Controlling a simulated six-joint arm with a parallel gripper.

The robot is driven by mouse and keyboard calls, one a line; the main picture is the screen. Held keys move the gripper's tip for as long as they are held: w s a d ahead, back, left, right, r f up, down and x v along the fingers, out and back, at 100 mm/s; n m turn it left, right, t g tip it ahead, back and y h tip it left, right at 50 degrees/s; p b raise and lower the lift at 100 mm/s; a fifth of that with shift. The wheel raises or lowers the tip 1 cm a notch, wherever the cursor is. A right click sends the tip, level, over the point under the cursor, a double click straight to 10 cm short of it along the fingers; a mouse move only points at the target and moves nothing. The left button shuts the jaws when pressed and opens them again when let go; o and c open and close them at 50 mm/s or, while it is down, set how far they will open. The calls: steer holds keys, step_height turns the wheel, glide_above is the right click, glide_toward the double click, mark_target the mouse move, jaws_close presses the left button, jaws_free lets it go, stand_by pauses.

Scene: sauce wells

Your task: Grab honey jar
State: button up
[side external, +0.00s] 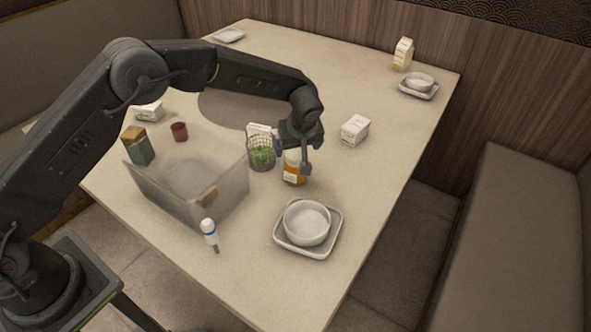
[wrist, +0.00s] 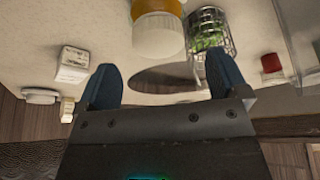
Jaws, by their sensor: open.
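The honey jar (side external: 293,179) is an amber jar with a pale label, standing upright on the table right of the wire basket. In the wrist view the jar (wrist: 157,36) shows its white lid and an orange band at the top edge, ahead of the gap between my fingers. My gripper (side external: 292,157) is at the jar's upper part in the side view, partly hiding its top. The gripper (wrist: 161,62) is open, its two blue-grey fingers apart with nothing held between them. I cannot tell whether a finger touches the jar.
The wire basket with greens (side external: 261,153) stands close left of the jar. A clear bin (side external: 222,198) is further left, with a white bottle (side external: 209,232) before it. A bowl on a tray (side external: 307,224) is in front.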

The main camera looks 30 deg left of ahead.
mark_target(296, 154)
steer(key=x, duration=0.5)
steer(key=shift+d+f, duration=0.1)
steer(key=shift+d, duration=0.1)
steer(key=shift+c, duration=0.2)
steer(key=c, duration=1.5)
steer(key=shift+o, duration=0.2)
